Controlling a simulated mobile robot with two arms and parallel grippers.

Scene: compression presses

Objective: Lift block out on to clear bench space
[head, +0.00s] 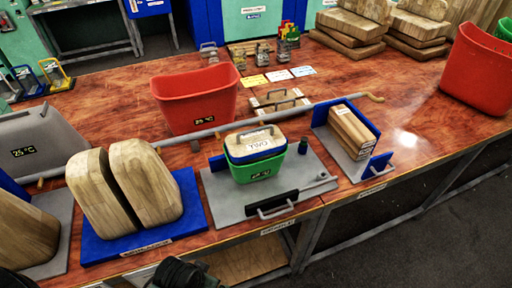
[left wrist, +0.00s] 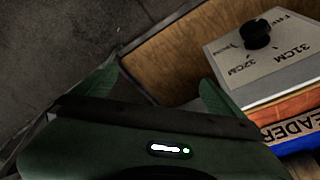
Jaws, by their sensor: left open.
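A wooden-topped block with a grey handle, marked TWO (head: 257,142), sits in a small green container (head: 262,172) on a grey press plate (head: 225,207). A stack of wooden blocks (head: 350,132) stands in a blue-ended press (head: 378,163) to its right. Two large rounded wooden blocks (head: 145,182) stand on a blue base (head: 190,205) at left. Which one is the task's block is not clear. My left gripper (head: 185,272) is low at the bench's front edge, apart from all blocks. Its fingers are open and empty in the left wrist view (left wrist: 155,85). My right gripper is not seen.
A red bin (head: 196,100) stands behind the plate, with a long grey bar (head: 235,122) across. Bare bench (head: 410,110) lies at right, before another red bin (head: 478,72). The wrist view shows a wooden board (left wrist: 185,50) and a grey box marked 31CM (left wrist: 270,65).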

